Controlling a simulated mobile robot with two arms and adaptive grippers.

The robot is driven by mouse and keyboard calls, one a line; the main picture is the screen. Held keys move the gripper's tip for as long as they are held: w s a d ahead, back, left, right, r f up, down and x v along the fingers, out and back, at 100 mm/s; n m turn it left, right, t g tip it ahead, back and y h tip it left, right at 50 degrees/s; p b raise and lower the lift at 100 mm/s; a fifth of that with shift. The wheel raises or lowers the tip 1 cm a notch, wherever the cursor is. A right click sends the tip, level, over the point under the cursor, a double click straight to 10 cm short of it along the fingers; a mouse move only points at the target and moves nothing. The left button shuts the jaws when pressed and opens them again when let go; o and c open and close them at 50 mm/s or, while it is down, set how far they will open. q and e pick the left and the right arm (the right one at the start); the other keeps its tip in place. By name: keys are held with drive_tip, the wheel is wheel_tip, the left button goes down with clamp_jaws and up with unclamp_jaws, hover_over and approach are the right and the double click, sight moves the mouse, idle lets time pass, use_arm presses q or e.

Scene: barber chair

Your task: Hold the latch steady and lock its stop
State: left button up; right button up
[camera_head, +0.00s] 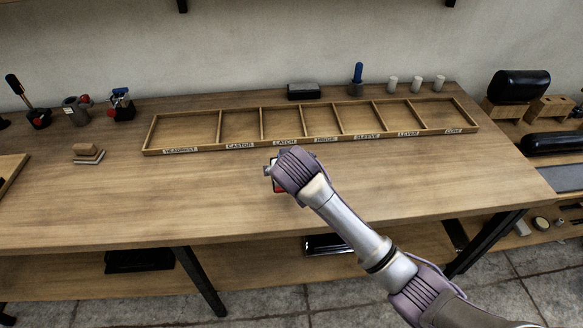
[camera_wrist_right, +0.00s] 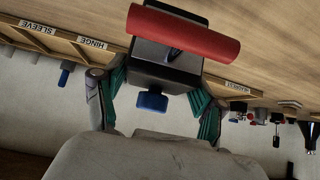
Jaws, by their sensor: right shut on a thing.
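My right gripper (camera_wrist_right: 160,82) is shut on the latch, with one teal-padded finger on each side of it. The latch (camera_wrist_right: 152,66) has a dark block body, a red cylindrical bar (camera_wrist_right: 185,32) across one end and a small blue knob (camera_wrist_right: 152,101) at the other. In the head view only a grey edge and a red bit of the latch (camera_head: 278,188) show beside my right wrist, over the bench in front of the tray. My wrist hides the right gripper's fingers there. My left gripper is in neither view.
A wooden tray (camera_head: 155,134) with labelled, empty compartments lies behind the latch. A dark block (camera_head: 303,91), a blue-topped peg (camera_head: 357,78) and several grey cylinders stand behind it. The front of the bench is clear.

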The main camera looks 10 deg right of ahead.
drive_tip(key=shift+w+a+f+b, duration=0.5)
drive_tip(key=shift+a+f+b, duration=0.15)
drive_tip(key=shift+a+f, duration=0.2)
drive_tip(key=shift+w+a+f+b, duration=0.6)
drive_tip(key=shift+a+f, duration=0.1)
drive_tip(key=shift+a, duration=0.1)
drive_tip(key=shift+w+a+f+b, duration=0.45)
drive_tip(key=shift+a+f+b, duration=0.2)
drive_tip(key=shift+a+f, duration=0.2)
drive_tip(key=shift+f, duration=0.6)
drive_tip(key=shift+s, duration=0.1)
